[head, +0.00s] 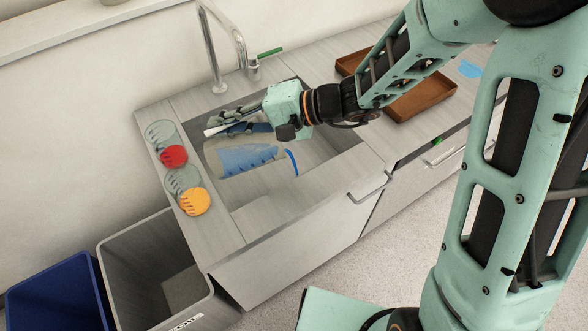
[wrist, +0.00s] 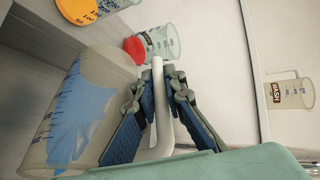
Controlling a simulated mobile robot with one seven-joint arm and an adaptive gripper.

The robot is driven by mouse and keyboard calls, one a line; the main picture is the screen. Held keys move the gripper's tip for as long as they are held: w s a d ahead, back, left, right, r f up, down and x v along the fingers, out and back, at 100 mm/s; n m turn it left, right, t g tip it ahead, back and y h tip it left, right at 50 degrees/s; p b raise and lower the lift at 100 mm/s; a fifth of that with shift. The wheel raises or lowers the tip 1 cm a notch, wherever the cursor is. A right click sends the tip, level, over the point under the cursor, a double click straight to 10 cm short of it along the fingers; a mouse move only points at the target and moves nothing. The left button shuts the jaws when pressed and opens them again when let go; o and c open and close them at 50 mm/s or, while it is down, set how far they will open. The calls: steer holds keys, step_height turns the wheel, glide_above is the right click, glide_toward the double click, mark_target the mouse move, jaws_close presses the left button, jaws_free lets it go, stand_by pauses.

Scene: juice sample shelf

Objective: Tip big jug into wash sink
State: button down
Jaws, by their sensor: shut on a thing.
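My gripper (head: 222,124) is shut on the jug's white handle, at the upper left of the jug. In the wrist view the jug (wrist: 95,75) fills the left side, and the white handle (wrist: 159,90) stands between the fingers of my gripper (wrist: 155,95).
A tap (head: 212,55) stands behind the sink. A brown tray (head: 425,104) lies at right. Grey (head: 150,255) and blue (head: 60,295) bins stand front left. A WASH-labelled jug (wrist: 290,94) shows at right.

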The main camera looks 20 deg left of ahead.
mark_target(241, 142)
steer(key=shift+w+d+f+y+b, duration=0.3)
steer(key=shift+d+f+b, duration=0.35)
steer(key=shift+b, duration=0.5)
steer(key=shift+w+d+f+y+b, duration=0.2)
steer(key=shift+w+d+f+b, duration=0.15)
steer(key=shift+f+b, duration=0.6)
steer(key=shift+w+d+r+m+g+y+b, duration=0.3)
steer(key=shift+d+r+m+y+b, duration=0.2)
steer(key=shift+b, duration=0.2)
stand_by(0.8)
steer(key=shift+a+r, duration=0.1)
